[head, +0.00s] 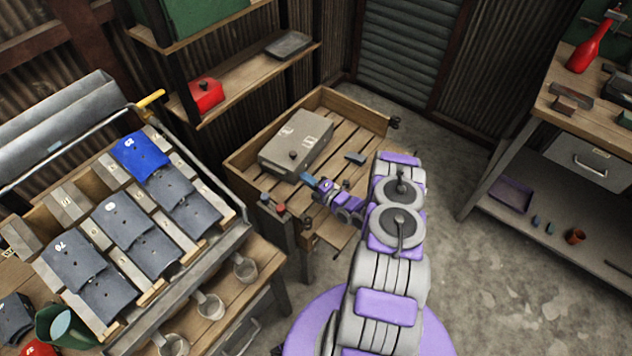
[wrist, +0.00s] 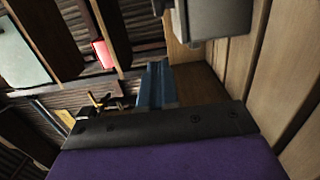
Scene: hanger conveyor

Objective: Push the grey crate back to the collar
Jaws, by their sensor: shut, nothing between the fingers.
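The grey crate (head: 296,143) sits on the slatted floor inside a wooden collar (head: 345,103), towards its left side. A dark round knob shows on the crate. My gripper (head: 307,179) is shut and empty at the crate's near right corner, its blue fingertips low over the slats. In the wrist view the crate (wrist: 218,18) shows at the top, cut off by the frame edge, just ahead and right of the shut blue fingers (wrist: 154,82). I cannot tell whether the fingers touch the crate.
A rack of grey plates and one blue plate (head: 140,155) stands left. A shelf with a red can (head: 205,95) is behind. A workbench (head: 575,105) stands right; the floor between is open.

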